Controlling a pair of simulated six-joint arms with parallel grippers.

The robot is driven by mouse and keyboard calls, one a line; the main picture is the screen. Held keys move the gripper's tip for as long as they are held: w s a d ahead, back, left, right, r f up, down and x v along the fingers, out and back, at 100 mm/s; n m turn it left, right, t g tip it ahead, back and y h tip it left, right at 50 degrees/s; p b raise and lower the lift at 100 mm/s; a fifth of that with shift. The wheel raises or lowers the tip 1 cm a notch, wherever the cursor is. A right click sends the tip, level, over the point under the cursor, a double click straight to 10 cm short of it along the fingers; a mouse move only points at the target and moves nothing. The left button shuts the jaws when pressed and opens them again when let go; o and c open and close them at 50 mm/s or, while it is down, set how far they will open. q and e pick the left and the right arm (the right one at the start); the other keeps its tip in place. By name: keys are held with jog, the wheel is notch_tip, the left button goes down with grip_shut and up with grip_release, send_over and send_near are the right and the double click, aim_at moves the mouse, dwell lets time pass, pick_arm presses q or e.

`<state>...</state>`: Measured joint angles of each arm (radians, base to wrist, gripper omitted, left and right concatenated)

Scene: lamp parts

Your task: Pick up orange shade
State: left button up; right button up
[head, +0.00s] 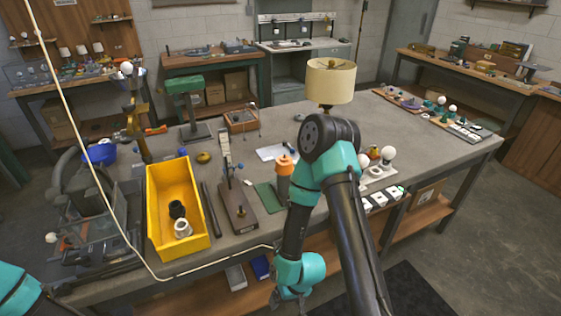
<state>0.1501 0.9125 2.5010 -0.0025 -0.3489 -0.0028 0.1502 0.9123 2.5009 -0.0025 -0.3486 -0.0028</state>
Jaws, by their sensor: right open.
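An orange piece (284,165), which looks like the orange shade, sits upright on top of a grey cylinder near the middle of the workbench (233,237), just left of my right arm. My right gripper (288,298) hangs low, in front of the bench's near edge. It is small in the picture, open and apart from the orange piece. Only a teal link of my left arm shows at the lower left corner; its gripper is out of view.
A yellow bin (160,208) holds small black and white parts. A brown stand (238,205) and green mat (268,196) lie left of the orange piece. A cream lampshade (330,84) stands behind. White bulbs (388,154) and sockets sit to the right.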

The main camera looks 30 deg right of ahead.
pick_arm(q)
jog(key=shift+o, duration=0.5)
jog(key=o, duration=0.5)
jog(key=shift+c, duration=0.2)
